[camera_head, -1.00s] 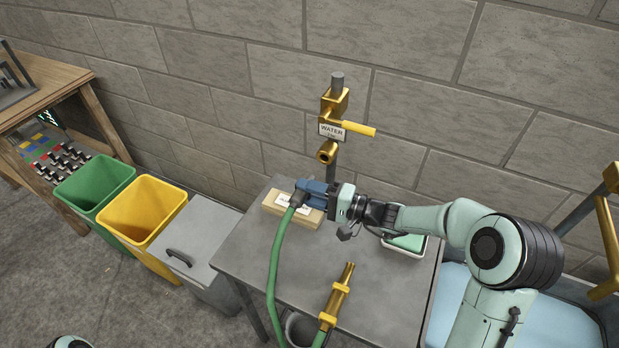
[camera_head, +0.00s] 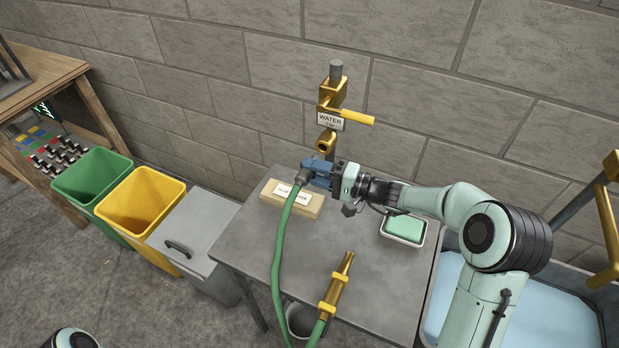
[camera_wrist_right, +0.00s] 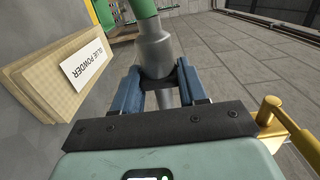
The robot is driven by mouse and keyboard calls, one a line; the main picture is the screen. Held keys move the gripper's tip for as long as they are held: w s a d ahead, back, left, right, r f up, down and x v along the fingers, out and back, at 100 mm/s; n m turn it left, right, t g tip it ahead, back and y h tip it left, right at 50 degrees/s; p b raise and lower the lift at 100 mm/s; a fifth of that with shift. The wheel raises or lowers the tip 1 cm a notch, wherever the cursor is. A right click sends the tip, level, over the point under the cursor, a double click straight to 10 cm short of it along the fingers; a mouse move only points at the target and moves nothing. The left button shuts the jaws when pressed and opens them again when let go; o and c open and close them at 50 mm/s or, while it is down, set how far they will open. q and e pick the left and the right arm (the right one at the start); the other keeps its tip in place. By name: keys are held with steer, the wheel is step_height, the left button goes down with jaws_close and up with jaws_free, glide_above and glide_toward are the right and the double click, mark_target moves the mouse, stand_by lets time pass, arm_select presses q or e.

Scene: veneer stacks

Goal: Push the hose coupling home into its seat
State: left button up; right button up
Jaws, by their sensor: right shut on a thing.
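The hose coupling (camera_head: 299,176) is a grey piece on the end of the green hose (camera_head: 278,248). My right gripper (camera_head: 308,172) is shut on it and holds it above the table, below and left of the tap. In the right wrist view, the blue fingers (camera_wrist_right: 158,88) close around the grey coupling (camera_wrist_right: 155,48), with the green hose beyond. My left gripper is out of view.
A tan block labelled "GLUE POWDER" (camera_wrist_right: 45,75) lies below the gripper. A brass nozzle (camera_head: 338,285) and a white dish with a green block (camera_head: 404,227) are on the grey table (camera_head: 375,290). Green and yellow bins (camera_head: 140,205) stand left. A block wall is behind.

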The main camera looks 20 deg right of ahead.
mark_target(327, 152)
steer(key=shift+w+d, duration=0.75)
steer(key=shift+d, duration=0.15)
steer(key=shift+b, duration=0.3)
stand_by(1.0)
steer(key=shift+b, duration=0.45)
stand_by(0.4)
steer(key=shift+b, duration=0.45)
steer(key=shift+w+d+p, duration=0.85)
steer(key=shift+w+d, duration=0.85)
steer(key=shift+d, duration=0.25)
